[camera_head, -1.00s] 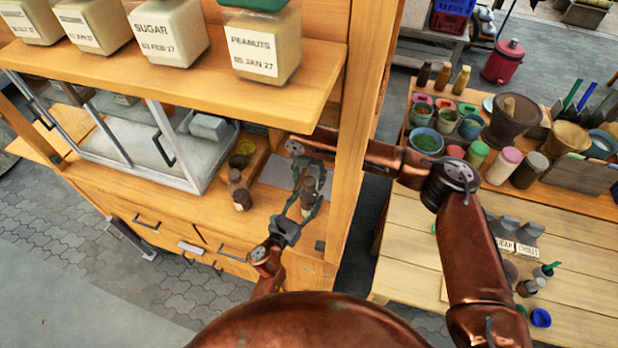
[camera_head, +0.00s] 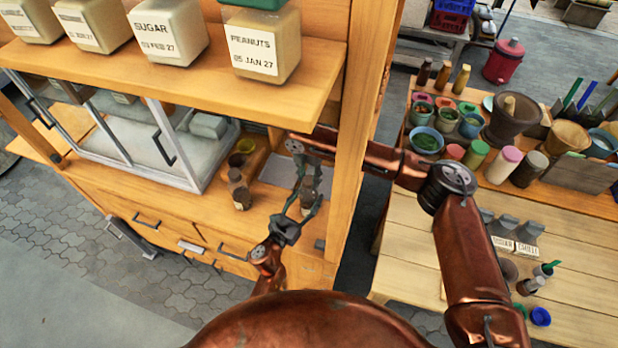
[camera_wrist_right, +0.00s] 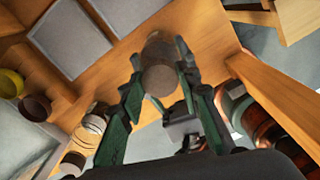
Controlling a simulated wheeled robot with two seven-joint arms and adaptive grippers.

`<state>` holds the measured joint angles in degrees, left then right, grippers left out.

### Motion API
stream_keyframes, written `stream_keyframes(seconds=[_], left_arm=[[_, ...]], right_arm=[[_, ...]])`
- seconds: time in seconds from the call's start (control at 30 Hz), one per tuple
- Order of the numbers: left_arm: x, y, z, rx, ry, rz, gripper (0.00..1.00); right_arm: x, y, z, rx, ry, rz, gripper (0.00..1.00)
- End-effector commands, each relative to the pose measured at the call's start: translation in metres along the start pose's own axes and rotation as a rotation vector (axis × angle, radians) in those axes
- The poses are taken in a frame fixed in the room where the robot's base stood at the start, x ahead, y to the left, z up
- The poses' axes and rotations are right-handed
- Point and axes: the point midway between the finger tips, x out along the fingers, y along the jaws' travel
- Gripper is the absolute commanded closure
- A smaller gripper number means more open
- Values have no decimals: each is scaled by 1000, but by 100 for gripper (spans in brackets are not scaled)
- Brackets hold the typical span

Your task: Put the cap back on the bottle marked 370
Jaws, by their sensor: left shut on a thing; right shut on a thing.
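A small brown bottle (camera_head: 307,202) stands upright over the cabinet's counter, partly hidden between my grippers. My left gripper (camera_head: 308,207) reaches up from below and is shut around its body. My right gripper (camera_head: 308,170) comes down from above. In the right wrist view, the green fingers of my right gripper (camera_wrist_right: 160,62) are shut on a round, grey-brown cap (camera_wrist_right: 160,78) at the bottle's top. I cannot tell whether the cap is fully seated. The bottle's marking is not readable. My left gripper also shows behind in the wrist view (camera_wrist_right: 182,128).
A glass case (camera_head: 150,145) is farther left. A shelf (camera_head: 200,85) with labelled jars overhangs the counter. A wooden post (camera_head: 358,120) stands close at right.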

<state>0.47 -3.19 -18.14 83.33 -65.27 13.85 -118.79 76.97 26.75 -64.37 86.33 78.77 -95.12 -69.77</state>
Motion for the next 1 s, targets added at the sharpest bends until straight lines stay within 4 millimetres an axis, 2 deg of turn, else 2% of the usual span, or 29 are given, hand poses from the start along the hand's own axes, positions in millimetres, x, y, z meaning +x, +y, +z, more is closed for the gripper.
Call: stream_keyframes(seconds=[0.3,0.5,0.67,0.93,0.97,1.0], left_arm=[[0,0,0,0,0,0,100],[0,0,0,1,0,0,100],[0,0,0,1,0,0,100],[0,0,0,1,0,0,100],[0,0,0,1,0,0,100],[0,0,0,1,0,0,100]], right_arm=[[1,0,-1,652,3,-1,98],[1,0,0,967,1,0,98],[1,0,0,1062,1,1,98],[0,0,0,1066,1,1,98],[0,0,0,1066,1,1,68],[0,0,0,1065,0,1,65]])
